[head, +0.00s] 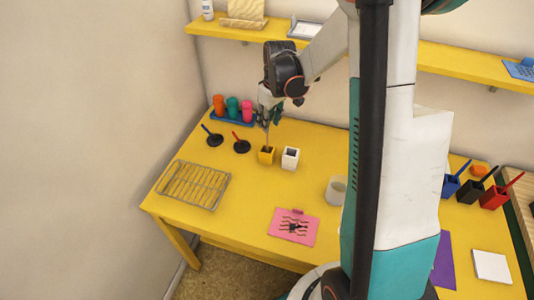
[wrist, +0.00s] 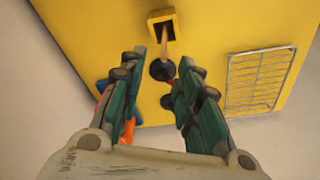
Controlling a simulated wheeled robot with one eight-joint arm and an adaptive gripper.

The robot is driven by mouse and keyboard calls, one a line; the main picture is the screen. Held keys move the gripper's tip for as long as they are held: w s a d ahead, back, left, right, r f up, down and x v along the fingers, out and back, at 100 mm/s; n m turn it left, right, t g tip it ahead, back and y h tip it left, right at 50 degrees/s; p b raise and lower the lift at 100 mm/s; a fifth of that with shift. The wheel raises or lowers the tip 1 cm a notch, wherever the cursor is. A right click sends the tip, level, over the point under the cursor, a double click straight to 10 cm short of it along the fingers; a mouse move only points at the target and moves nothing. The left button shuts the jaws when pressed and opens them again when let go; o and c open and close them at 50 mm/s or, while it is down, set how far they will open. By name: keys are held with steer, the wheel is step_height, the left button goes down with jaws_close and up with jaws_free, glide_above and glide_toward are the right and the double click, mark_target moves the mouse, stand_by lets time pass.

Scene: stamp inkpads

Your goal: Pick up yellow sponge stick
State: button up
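The yellow sponge stick, with a thin tan handle (wrist: 165,42), stands in a square yellow holder (head: 266,157) on the yellow table. The holder also shows at the top of the wrist view (wrist: 154,18). The stick's lower end is hidden inside the holder. My gripper (head: 267,122) is above the holder, pointing down. In the wrist view my gripper's green fingers (wrist: 163,60) are apart, with the handle's upper end showing between the fingertips. I see no contact between the fingers and the handle.
A white holder (head: 290,157) stands close right of the yellow one. Two black round stamps (head: 241,147) (head: 215,140) and a blue tray (head: 231,124) of coloured bottles are to the left. A wire rack (head: 193,185) and a pink card (head: 287,236) lie nearer the front.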

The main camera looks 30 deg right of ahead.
mark_target(267, 135)
steer(key=shift+w+a+f+b, duration=0.1)
steer(key=shift+f+b, duration=0.6)
steer(key=shift+f, duration=1.1)
steer(key=shift+a+f+b, duration=0.1)
steer(key=shift+f+b, duration=0.6)
steer(key=shift+f, duration=1.05)
steer(key=shift+r, duration=0.1)
jaws_close()
